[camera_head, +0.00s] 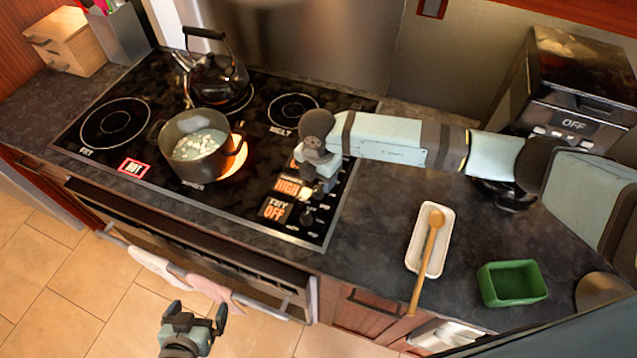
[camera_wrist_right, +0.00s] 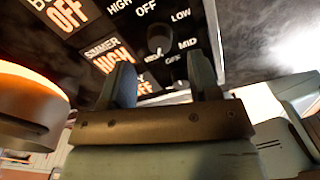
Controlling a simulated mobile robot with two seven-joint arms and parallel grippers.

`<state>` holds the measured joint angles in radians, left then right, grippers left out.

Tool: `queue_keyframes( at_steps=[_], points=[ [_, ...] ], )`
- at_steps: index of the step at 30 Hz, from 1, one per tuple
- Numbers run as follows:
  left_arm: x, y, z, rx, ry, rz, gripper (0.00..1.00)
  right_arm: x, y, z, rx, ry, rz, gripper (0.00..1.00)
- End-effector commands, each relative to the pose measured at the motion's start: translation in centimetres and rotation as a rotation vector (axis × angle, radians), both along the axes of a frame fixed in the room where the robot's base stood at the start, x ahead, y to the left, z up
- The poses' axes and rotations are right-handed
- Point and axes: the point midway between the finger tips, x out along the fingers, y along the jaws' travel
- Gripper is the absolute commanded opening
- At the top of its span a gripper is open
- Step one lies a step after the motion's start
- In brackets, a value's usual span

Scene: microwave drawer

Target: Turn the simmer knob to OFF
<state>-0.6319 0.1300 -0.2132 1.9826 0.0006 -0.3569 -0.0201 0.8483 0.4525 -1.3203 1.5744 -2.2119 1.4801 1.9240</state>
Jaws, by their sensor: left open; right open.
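In the right wrist view a dark round knob (camera_wrist_right: 160,38) shows just beyond and between the fingertips of my right gripper (camera_wrist_right: 162,72), ringed by LOW, MID, HIGH and OFF marks. The SIMMER display (camera_wrist_right: 110,60) beside it reads HIGH. My right gripper is open; whether its fingers touch the knob I cannot tell. In the head view my right gripper (camera_head: 316,184) is over the control strip at the cooktop's right edge and hides the simmer knob. The orange HIGH display (camera_head: 287,187) shows beside it. My left gripper (camera_head: 194,322) is open and empty, over the floor in front of the oven.
A pot (camera_head: 195,144) sits on a glowing burner, with a kettle (camera_head: 216,76) behind it. The FRY display (camera_head: 273,210) reads OFF. A white spoon rest (camera_head: 440,258) with a wooden spoon (camera_head: 427,264) and a green dish (camera_head: 512,284) stand on the right counter.

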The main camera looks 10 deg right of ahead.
Motion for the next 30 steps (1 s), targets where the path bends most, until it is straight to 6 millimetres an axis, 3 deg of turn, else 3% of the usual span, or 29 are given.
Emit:
queue_keyframes(
  at_steps=[3,9,20,26,30],
  points=[
    [0.0,0.0,0.6,0.0,-0.001,0.002,1.0,-0.1,0.0,-2.0,-0.001,0.001,0.0,0.56],
    [0.2,0.1,0.9,-0.001,-0.003,0.007,1.0,0.0,0.0,-4.2,0.002,0.001,0.0,0.56],
    [0.8,0.0,1.2,-0.005,-0.014,0.011,1.0,0.0,0.0,-4.7,0.002,-0.001,0.001,0.56],
    [0.7,0.0,1.2,-0.004,-0.012,0.011,1.0,0.0,0.0,-4.7,0.002,-0.001,0.001,0.1],
    [0.5,0.1,1.0,-0.003,-0.008,0.01,1.0,0.0,0.0,-4.7,0.002,-0.001,0.002,0.07]
  ],
)
